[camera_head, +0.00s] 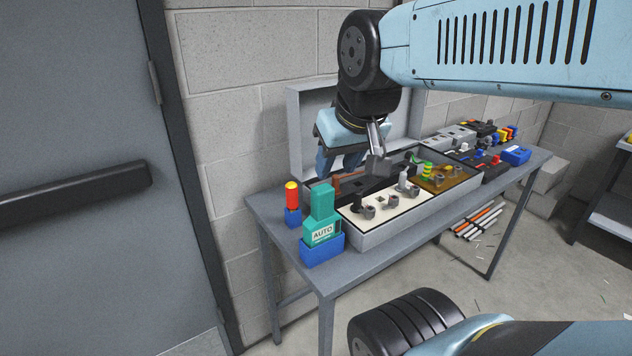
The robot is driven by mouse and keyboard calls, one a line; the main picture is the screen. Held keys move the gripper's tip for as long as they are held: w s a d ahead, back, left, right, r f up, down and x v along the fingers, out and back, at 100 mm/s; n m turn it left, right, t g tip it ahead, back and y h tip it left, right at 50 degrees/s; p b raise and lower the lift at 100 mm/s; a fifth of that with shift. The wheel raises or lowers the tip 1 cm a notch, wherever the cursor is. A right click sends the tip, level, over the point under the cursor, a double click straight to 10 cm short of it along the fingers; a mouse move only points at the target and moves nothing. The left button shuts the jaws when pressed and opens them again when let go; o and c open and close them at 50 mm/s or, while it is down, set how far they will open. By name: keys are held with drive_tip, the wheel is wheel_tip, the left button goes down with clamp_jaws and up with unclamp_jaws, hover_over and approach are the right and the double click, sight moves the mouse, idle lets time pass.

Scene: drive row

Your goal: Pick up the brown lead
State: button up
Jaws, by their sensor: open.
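My gripper (340,163) reaches down over the left rear part of an open grey case on the bench. Its blue fingers are apart, and I see nothing held between them. A small reddish-brown piece (350,178) shows just below the fingers, in the dark rear section of the case; it may be the brown lead, but it is too small and covered to be sure. I cannot tell whether the fingers touch it. The arm and fingers hide part of the case behind them.
The grey case (378,238) has a cream panel (408,213) with knobs and an amber panel (462,178). A teal AUTO unit (321,216) and a red-yellow stack (292,200) stand left on the bench (268,211). More devices crowd the right. A grey door is at left.

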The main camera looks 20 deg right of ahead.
drive_tip(key=shift+w+d, duration=0.15)
drive_tip(key=shift+w, duration=0.05)
drive_tip(key=shift+o, duration=1.1)
drive_tip(key=shift+w+d, duration=0.15)
drive_tip(key=shift+w, duration=0.2)
drive_tip(key=m+g+h, duration=0.2)
drive_tip(key=m+g, duration=0.1)
drive_tip(key=m, duration=0.4)
hover_over(336, 177)
drive_tip(key=s, duration=0.3)
wheel_tip(336, 177, down, 11)
drive_tip(key=x, duration=0.4)
drive_tip(key=a+x, duration=0.1)
drive_tip(key=x, duration=0.2)
drive_tip(key=shift+w, duration=0.3)
drive_tip(key=shift+a+x, duration=0.2)
drive_tip(key=shift+x, duration=0.9)
drive_tip(key=shift+a+x, duration=0.2)
drive_tip(key=shift+x, duration=1.7)
